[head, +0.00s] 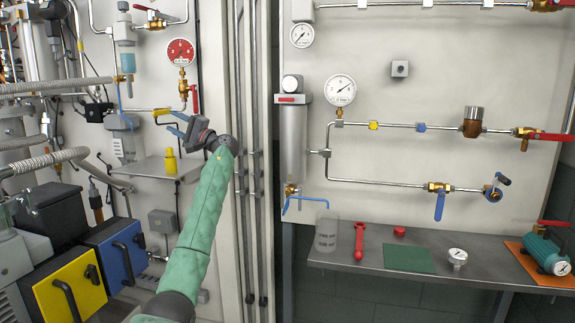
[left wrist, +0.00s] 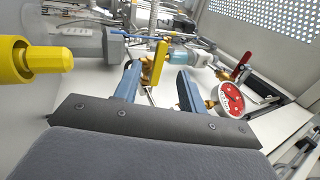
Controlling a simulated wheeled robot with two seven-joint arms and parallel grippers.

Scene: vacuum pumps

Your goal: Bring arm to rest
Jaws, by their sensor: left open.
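My left arm, in a green sleeve, reaches up from the bottom of the head view. Its left gripper (head: 175,122) has blue fingers and is open in front of the left panel. In the left wrist view the two fingers (left wrist: 158,78) stand apart. A yellow valve handle (left wrist: 159,62) shows near the left finger, toward the gap. The handle also shows in the head view (head: 162,111). I cannot tell whether a finger touches it. Nothing is clearly held. My right gripper is not in view.
A red-faced gauge (head: 181,52) hangs above the gripper. A small shelf (head: 150,169) with a yellow fitting (head: 170,162) is just below. Vertical pipes (head: 250,200) stand right of the arm. A bench (head: 340,261) at right holds several small parts.

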